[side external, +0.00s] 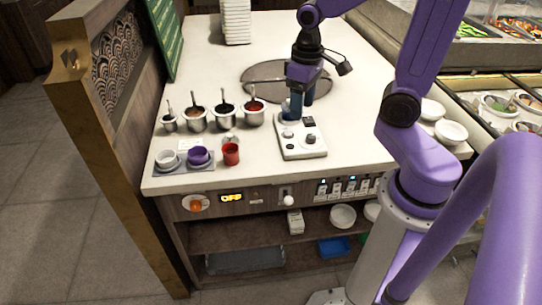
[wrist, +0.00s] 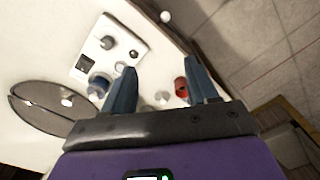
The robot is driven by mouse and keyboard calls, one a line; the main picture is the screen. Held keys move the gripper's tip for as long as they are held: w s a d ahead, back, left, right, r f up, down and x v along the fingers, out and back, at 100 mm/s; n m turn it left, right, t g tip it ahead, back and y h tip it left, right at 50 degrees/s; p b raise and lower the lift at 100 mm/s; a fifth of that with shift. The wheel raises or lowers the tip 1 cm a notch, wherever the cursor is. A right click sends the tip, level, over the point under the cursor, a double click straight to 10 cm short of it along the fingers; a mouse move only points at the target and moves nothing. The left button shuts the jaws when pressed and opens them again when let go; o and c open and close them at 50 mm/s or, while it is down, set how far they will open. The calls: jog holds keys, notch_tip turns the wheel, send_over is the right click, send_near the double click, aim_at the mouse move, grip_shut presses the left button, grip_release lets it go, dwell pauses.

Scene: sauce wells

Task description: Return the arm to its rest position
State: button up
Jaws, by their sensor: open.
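My gripper (side external: 297,106) is at the end of my purple arm, pointing down over the counter (side external: 215,65). In the side view its blue fingers overlap the back edge of the white device (side external: 301,140); whether they touch it is hard to tell. In the wrist view my gripper (wrist: 160,67) has its two fingers spread wide with nothing held between them. The white device (wrist: 112,50) lies beyond the left finger.
Several metal sauce pots (side external: 196,123) with ladles stand left of my gripper. A grey tray (side external: 179,166) holds a white cup (side external: 167,158) and a purple cup (side external: 199,156); the red cup (side external: 231,154) stands beside it. A round dark plate (side external: 262,78) lies behind. White bowls (side external: 451,131) stand right.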

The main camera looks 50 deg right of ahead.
jog(key=s+a+n, duration=0.4)
jog(key=s+n, duration=0.1)
jog(key=s, duration=0.2)
jog(key=s+a+n, duration=0.4)
jog(key=s+n, duration=0.2)
jog(key=s, duration=0.1)
jog(key=shift+s+r, duration=0.25)
jog(key=shift+s, duration=0.1)
